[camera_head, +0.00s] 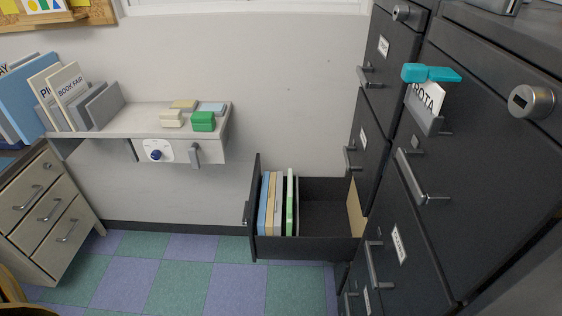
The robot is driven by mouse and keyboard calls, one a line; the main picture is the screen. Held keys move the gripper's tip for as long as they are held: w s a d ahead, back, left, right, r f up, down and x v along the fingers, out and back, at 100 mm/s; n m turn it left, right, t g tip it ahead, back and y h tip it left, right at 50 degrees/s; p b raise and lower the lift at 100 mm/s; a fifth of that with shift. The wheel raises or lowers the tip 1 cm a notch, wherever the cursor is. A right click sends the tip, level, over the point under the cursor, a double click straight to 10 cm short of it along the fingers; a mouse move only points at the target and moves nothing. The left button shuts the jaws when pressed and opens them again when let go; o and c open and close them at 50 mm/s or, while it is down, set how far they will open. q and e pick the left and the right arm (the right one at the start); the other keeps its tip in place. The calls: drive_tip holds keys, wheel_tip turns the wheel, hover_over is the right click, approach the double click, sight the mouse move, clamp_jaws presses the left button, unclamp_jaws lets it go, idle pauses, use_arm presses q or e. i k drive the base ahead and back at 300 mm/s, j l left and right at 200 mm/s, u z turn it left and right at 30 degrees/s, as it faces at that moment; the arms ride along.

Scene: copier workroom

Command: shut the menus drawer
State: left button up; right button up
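One drawer (310,248) stands pulled far out to the left from the dark grey filing cabinets (395,45), low above the floor. Its front panel (252,225) is seen nearly edge-on, with a handle (245,212) on its left side. Any label on that front is hidden, so I cannot confirm that it is the menus drawer. Upright blue, tan, grey and green folders (277,205) stand in its front part. The rest of its inside looks empty, with a tan panel at the cabinet end. Neither of my grippers is in view.
A wall shelf (140,120) with books and small boxes is at left, above a beige drawer unit (45,210). A holder with a ROTA card (427,97) and a teal piece (430,73) is on the near cabinet. The checkered floor (190,270) left of the drawer is clear.

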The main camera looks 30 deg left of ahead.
sight(329, 224)
drive_tip(key=j+u, duration=0.3)
drive_tip(key=j, duration=1.3)
